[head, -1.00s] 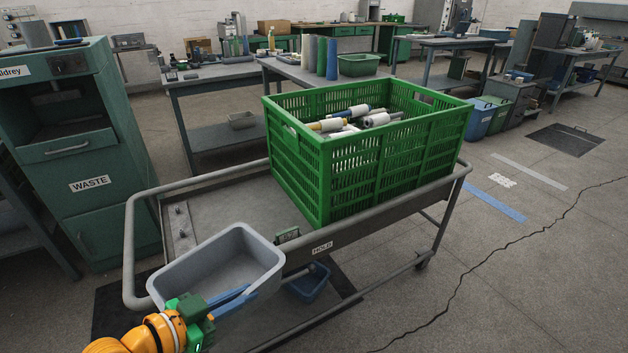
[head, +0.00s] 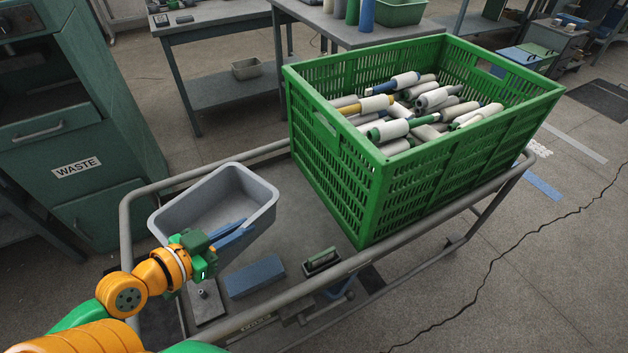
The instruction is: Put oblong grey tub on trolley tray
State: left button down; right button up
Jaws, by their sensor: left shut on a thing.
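The oblong grey tub (head: 258,192) is empty and hangs over the left part of the trolley tray (head: 300,205), left of the green crate. My left gripper (head: 236,231) is shut on the tub's near wall, its blue fingers at the rim. The tub hides part of the tray and of the rail behind it. I cannot tell how large the gap under it is. My right gripper is not in view.
A green crate (head: 375,205) full of yarn cones fills the tray's right part. A blue block (head: 255,276) and a small dark green-topped item (head: 321,261) lie near the front rail (head: 400,250). A green WASTE cabinet (head: 90,190) stands at the left.

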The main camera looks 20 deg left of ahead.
aim_at(259, 207)
pick_arm(q)
jog(key=shift+w+d, duration=0.1)
jog(key=w+f+b, duration=0.1)
jog(key=w, duration=0.2)
jog(key=w+a+f+b, duration=0.1)
jog(key=w+f, duration=0.1)
jog(key=w, duration=0.1)
jog(key=w+a+f, duration=0.1)
jog(key=w+f, duration=0.1)
jog(key=w, duration=0.1)
jog(key=shift+f+b, duration=0.1)
jog(key=shift+b, duration=0.3)
jog(key=w+f+b, duration=0.1)
jog(key=f, duration=0.1)
jog(key=w+f+b, duration=0.1)
jog(key=f, duration=0.2)
jog(key=w+f+b, duration=0.2)
jog(key=shift+a+f, duration=0.15)
jog(key=shift+a, duration=0.15)
jog(key=shift+f, duration=0.2)
jog(key=shift+r, duration=0.1)
jog(key=c, duration=1.4)
grip_release()
jog(key=o, duration=0.4)
